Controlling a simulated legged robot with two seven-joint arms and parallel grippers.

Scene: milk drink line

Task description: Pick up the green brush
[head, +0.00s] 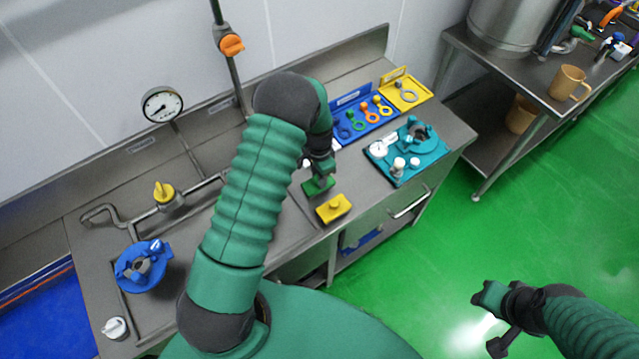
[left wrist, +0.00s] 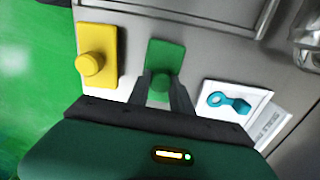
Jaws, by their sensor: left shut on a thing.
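The green brush (head: 317,186) lies on the steel counter, below my left gripper (head: 321,172) in the head view. In the left wrist view the green brush (left wrist: 165,62) is a flat green block with a round knob. The two fingers of my left gripper (left wrist: 162,90) are shut on its knob. I cannot tell whether the brush is lifted off the counter.
A yellow brush (head: 334,208) lies close beside the green one, also in the left wrist view (left wrist: 97,57). A teal tray (head: 431,160) with fittings and a blue board (head: 345,121) of rings are to the right and behind. A blue clamp (head: 140,265) sits at left.

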